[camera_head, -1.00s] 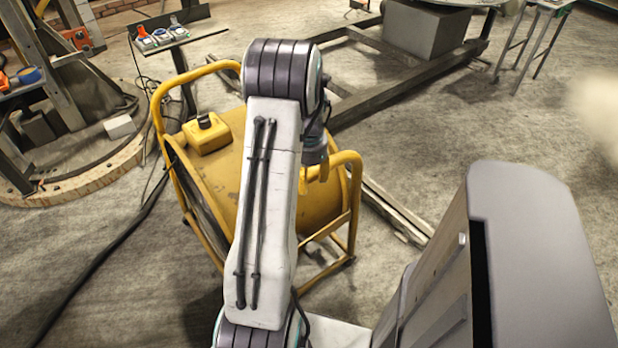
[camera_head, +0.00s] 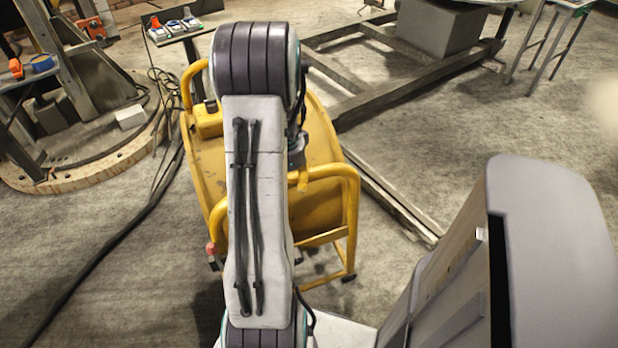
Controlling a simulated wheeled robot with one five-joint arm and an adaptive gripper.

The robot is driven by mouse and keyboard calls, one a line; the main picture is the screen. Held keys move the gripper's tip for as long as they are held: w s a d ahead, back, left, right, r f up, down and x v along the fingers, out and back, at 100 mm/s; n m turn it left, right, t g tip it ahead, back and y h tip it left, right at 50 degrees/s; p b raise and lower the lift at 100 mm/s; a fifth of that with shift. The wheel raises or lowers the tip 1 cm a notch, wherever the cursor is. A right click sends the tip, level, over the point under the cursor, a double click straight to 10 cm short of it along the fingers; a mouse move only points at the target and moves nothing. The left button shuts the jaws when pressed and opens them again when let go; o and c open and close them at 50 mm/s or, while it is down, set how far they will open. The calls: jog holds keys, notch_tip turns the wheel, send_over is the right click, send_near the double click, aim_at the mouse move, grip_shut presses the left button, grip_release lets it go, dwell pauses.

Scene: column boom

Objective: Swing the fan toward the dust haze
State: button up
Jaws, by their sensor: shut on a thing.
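The fan is a yellow drum (camera_head: 318,143) in a yellow tube frame on the floor in front of me. My white arm covers its middle. Its near right frame handle (camera_head: 352,205) curves up beside my gripper. My gripper (camera_head: 301,178) is at the inner end of this handle and shut on it; the arm partly hides the contact. The dust haze (camera_head: 603,105) is a pale blurred patch at the right edge, well to the right of the fan and apart from it.
A round wooden-edged base (camera_head: 85,168) with steel posts stands at left. A black cable (camera_head: 105,255) runs along the floor. Steel beams (camera_head: 410,80) lie behind the fan, and a thin rail (camera_head: 395,200) lies to its right. Floor toward the haze is mostly open.

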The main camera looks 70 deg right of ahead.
jog(key=w+a+m, duration=0.1)
jog(key=w, duration=0.1)
jog(key=w+a+m, duration=0.1)
jog(key=w+a, duration=0.1)
jog(key=w, duration=0.1)
jog(key=w+a+m, duration=0.1)
jog(key=w+a, duration=0.1)
jog(key=shift+w+f, duration=0.1)
jog(key=shift+w, duration=0.2)
jog(key=o, duration=1.3)
jog(key=shift+r, duration=0.2)
notch_tip(320, 180, up, 12)
jog(key=shift+f, duration=0.15)
